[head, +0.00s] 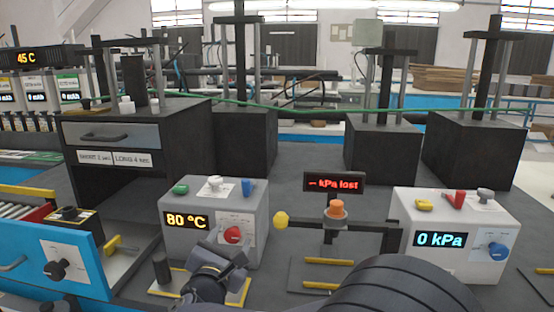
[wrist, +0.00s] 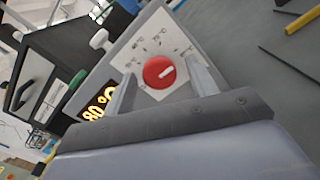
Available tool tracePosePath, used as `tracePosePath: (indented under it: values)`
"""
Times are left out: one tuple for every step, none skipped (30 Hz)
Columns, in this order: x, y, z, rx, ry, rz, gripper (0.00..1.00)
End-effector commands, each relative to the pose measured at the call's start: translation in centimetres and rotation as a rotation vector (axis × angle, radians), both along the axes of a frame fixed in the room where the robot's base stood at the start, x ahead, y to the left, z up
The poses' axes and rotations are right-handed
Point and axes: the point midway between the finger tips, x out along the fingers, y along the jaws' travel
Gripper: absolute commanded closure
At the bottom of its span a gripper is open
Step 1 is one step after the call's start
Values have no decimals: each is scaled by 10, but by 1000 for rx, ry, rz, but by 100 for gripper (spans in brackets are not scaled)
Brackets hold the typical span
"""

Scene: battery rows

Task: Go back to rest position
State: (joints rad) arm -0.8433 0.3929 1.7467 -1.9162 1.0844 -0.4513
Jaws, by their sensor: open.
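My gripper (wrist: 162,82) is open, with its two fingers on either side of a red knob (wrist: 159,72) in the wrist view. Whether they touch the knob cannot be told. The knob is on a white dial plate on a grey box (head: 255,205), whose display (head: 186,220) reads 80 °C. In the head view the red knob (head: 232,235) sits just above the dark end of my arm. Nothing is held between the fingers.
A white box (head: 459,205) showing 0 kPa stands at right. Between the boxes are a sign (head: 334,184) reading "kPa lost" and an orange button (head: 337,209). A blue-fronted unit (head: 68,262) is at left, and dark presses (head: 384,145) stand behind.

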Motion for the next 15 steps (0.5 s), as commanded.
tracePosePath:
  values:
    - [0,0,5,-29,6,0,45]
    - [0,0,4,-47,9,0,45]
    - [0,0,4,-70,13,0,45]
    - [0,0,5,-88,15,0,45]
    - [0,0,5,-105,17,0,45]
    - [0,0,5,-129,19,-1,45]
    - [0,0,4,-146,23,0,45]
    - [0,0,4,-164,25,0,45]
    - [0,0,4,-186,28,0,45]
    - [0,0,4,-204,31,0,45]
    - [0,0,4,-223,33,0,45]
    - [0,0,4,-245,36,1,45]
    - [0,0,5,-262,39,1,45]
    - [0,-1,5,-281,40,0,45]
    - [0,-1,5,-304,45,0,45]
